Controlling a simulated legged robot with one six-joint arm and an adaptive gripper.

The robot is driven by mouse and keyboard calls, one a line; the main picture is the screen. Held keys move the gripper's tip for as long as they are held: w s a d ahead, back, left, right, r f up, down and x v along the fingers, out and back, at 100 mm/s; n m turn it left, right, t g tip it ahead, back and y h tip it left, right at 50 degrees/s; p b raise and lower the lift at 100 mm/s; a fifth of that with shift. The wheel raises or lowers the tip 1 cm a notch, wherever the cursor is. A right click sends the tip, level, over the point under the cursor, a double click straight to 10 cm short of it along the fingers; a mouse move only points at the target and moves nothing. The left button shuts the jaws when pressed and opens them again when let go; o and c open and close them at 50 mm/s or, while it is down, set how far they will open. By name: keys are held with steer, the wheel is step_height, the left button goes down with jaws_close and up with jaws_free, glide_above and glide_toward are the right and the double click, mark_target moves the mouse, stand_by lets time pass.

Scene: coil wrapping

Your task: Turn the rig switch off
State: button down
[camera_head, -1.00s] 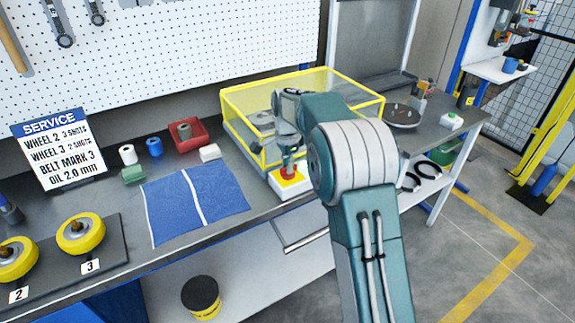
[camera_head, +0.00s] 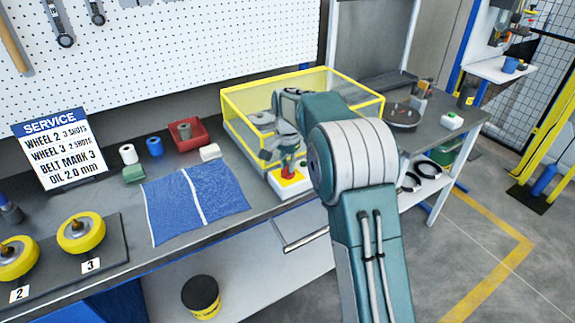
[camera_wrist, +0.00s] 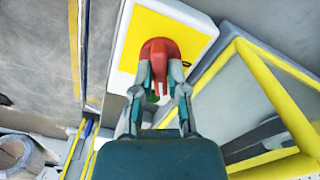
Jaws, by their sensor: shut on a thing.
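The rig switch is a white box with a yellow top face (camera_head: 294,180) and a red knob (camera_head: 288,171), at the bench's front edge beside the yellow-framed guard. In the wrist view the red knob (camera_wrist: 160,47) stands on the yellow face (camera_wrist: 193,36). My gripper (camera_wrist: 160,84) is shut on the red knob, one finger on each side. The fingers hide part of the knob. A small green patch shows low between the fingers. I cannot read any on or off marking.
The clear guard with yellow edges (camera_head: 345,82) stands right behind the switch. A blue cloth (camera_head: 220,190) lies to its left. Two yellow wheels (camera_head: 80,234) sit at the far left. A white box with a green button (camera_head: 452,120) is at the bench's right end.

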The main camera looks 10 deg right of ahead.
steer(key=n, duration=0.6)
steer(key=shift+w, duration=0.15)
steer(key=n, duration=0.6)
steer(key=shift+n, duration=0.3)
steer(key=c, duration=0.7)
jaws_free()
steer(key=shift+o, duration=0.2)
step_height(320, 180, up, 12)
